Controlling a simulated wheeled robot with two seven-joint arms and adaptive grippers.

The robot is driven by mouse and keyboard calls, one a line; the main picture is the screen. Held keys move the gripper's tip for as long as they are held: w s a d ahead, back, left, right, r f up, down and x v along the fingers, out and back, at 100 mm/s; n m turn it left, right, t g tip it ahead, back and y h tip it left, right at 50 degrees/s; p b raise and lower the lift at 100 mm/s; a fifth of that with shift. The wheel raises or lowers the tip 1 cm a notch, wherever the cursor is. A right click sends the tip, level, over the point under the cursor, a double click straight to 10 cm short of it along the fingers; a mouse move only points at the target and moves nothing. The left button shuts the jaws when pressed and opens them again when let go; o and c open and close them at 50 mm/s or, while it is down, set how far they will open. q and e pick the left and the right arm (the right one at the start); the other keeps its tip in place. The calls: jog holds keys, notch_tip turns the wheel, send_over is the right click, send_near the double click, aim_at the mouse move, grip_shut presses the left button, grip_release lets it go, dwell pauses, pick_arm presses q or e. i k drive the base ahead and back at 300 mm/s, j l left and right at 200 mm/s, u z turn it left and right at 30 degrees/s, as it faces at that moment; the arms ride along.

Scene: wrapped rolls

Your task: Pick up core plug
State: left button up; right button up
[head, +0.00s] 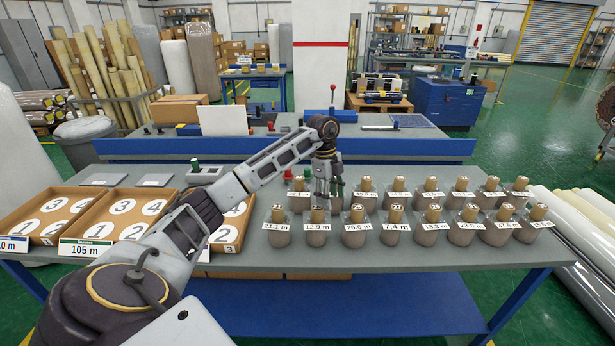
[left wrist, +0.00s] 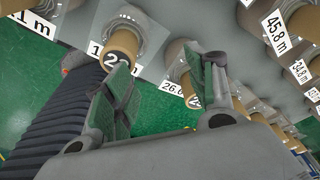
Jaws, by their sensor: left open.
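My left gripper (head: 324,190) reaches in from the left and points down among the wrapped rolls behind the front row. In the left wrist view its two green-padded fingers (left wrist: 170,85) are spread apart with nothing held between them. A brown core end (left wrist: 122,45) of one roll shows beyond the left finger, and another core end (left wrist: 191,92) shows near the right finger. My right gripper is not in view.
Several wrapped rolls (head: 392,222) with length labels stand in two rows on the grey table (head: 420,260). Numbered cardboard trays (head: 128,218) sit at the left. A small green-topped object (head: 195,164) stands behind them. Long rolls (head: 580,235) lie at the right.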

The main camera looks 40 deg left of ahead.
aim_at(309, 176)
jog(key=i+j, duration=0.8)
jog(key=j, duration=0.15)
